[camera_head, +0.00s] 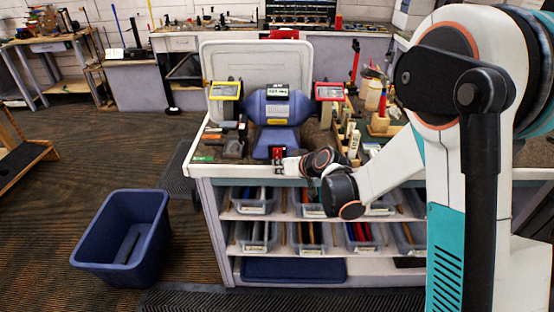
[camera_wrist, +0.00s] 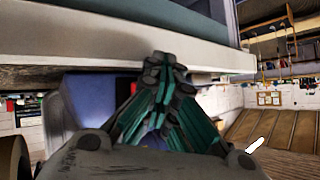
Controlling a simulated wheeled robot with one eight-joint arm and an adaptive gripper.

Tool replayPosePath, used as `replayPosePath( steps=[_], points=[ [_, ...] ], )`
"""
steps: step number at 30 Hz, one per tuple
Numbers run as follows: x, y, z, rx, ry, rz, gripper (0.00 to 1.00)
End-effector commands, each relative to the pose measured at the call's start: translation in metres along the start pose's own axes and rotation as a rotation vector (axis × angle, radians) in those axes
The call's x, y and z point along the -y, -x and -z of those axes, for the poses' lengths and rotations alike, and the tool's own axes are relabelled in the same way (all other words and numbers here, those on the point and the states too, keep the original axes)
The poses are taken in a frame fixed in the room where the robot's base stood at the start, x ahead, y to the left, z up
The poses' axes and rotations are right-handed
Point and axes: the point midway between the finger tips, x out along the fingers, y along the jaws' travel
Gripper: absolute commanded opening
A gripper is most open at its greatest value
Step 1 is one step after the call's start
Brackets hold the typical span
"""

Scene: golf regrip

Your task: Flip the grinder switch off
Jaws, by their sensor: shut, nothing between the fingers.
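The blue bench grinder (camera_head: 278,107) stands on the workbench in the head view, with a yellow-framed shield on its left and a red-framed one on its right. A small dark switch with red on it (camera_head: 278,152) shows low on the front of its base. My gripper (camera_head: 283,163) is just in front of and below the switch, at the bench's front edge; I cannot tell whether it touches. In the wrist view my gripper (camera_wrist: 163,72) has its fingers together and empty, close to the pale bench edge.
The workbench (camera_head: 215,168) holds tools left of the grinder and bottles and wooden blocks right of it. Clear bins (camera_head: 255,207) fill the shelves below. Open floor lies behind the tub.

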Motion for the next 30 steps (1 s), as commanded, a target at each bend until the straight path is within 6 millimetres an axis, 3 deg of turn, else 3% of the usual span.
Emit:
replayPosePath(
  steps=[30],
  points=[
    [-0.0068, -0.0078, 0.0083, -0.008, 0.0, -0.004, 0.0]
  ],
)
